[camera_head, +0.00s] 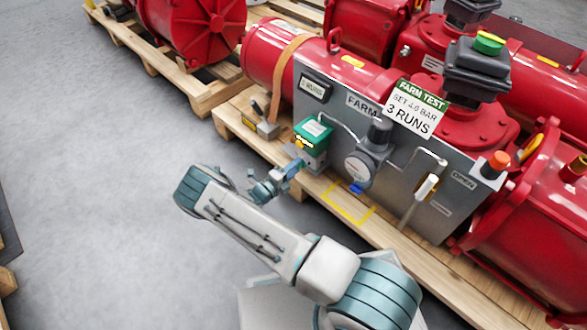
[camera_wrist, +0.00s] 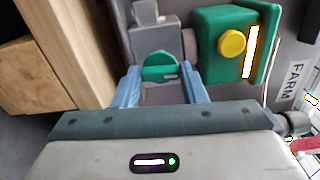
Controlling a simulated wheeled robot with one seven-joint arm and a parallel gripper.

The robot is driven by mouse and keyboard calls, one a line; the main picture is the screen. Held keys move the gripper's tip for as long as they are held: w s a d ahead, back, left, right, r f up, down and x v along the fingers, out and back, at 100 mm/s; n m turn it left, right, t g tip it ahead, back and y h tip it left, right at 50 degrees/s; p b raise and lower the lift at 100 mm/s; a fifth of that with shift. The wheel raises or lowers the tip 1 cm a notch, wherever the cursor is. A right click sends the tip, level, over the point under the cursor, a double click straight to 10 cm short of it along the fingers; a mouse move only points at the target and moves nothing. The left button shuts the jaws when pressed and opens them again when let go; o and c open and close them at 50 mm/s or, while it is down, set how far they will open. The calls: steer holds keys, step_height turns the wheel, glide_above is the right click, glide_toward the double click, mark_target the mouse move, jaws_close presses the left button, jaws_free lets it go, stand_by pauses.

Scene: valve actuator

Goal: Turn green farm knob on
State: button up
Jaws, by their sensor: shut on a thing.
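The green farm knob (camera_wrist: 160,68) shows in the wrist view as a rounded green piece on a grey fitting, between my two blue fingers. My gripper (camera_wrist: 163,88) is shut on it, one finger on each side. Beside it is a green box (camera_wrist: 225,60) with a yellow round part (camera_wrist: 232,43); this green box also shows in the head view (camera_head: 313,131), on the front of the grey FARM panel (camera_head: 350,121). In the head view my gripper (camera_head: 296,167) reaches just below that box, and the knob itself is hidden.
A wooden pallet (camera_head: 387,235) lies under the red actuator (camera_head: 270,55). Grey floor (camera_head: 100,200) is open at left.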

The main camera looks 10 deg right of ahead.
steer(key=shift+s, duration=0.1)
steer(key=o, duration=1)
steer(key=shift+a, duration=0.1)
steer(key=p+v, duration=0.3)
steer(key=v, duration=1)
steer(key=shift+s+a+p, duration=0.25)
steer(key=shift+p, duration=0.05)
